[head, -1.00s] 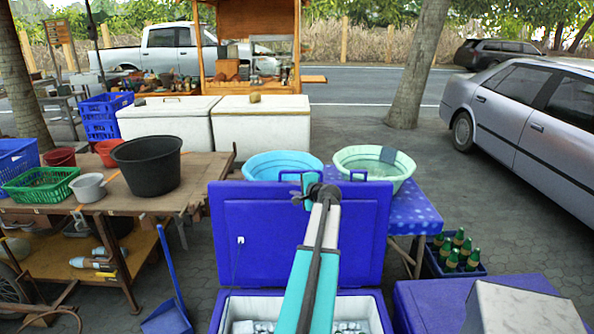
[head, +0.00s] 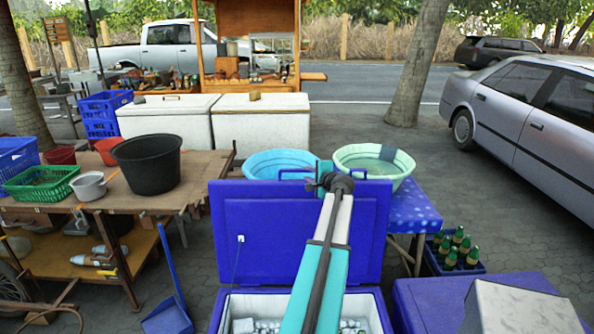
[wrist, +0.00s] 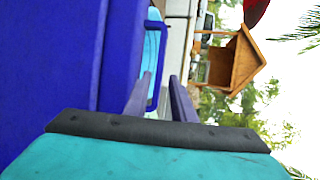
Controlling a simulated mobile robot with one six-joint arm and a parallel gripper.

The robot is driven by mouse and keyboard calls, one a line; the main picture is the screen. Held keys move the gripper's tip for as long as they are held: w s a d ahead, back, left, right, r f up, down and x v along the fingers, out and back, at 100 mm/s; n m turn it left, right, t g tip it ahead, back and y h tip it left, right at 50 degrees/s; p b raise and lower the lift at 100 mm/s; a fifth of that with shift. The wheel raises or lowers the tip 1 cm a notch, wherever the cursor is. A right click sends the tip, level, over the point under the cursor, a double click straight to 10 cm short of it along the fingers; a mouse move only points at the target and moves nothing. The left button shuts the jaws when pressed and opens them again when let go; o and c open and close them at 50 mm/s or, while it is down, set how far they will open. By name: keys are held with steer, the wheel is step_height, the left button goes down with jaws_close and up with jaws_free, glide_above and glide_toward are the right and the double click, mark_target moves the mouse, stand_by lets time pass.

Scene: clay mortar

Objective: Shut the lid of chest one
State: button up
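A blue chest (head: 374,311) with a white inside stands open at the bottom middle of the head view, with pale items in it; I take it as chest one. Its blue lid (head: 255,235) stands upright at the back. The lid also fills the left of the wrist view (wrist: 50,60), with a blue handle loop (wrist: 165,70) at its edge. My gripper (head: 312,184) is at the lid's top edge, near the middle. In the wrist view its two fingers (wrist: 158,95) are apart with nothing held between them. Whether they touch the lid is unclear. My arm hides part of the lid and chest.
Two basins, blue (head: 265,163) and pale green (head: 350,160), stand behind the lid on a blue-clothed table (head: 410,210). Another blue chest (head: 420,300) is at right with a silver box (head: 520,308). A blue dustpan (head: 168,316) is at left.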

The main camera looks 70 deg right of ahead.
steer(key=p+x, duration=0.2)
steer(key=x, duration=0.8)
steer(key=shift+w+d+p, duration=0.2)
steer(key=shift+w+p, duration=0.05)
steer(key=shift+p, duration=0.1)
steer(key=shift+x, duration=0.85)
steer(key=shift+f, duration=0.15)
steer(key=shift+c, duration=0.3)
jaws_close()
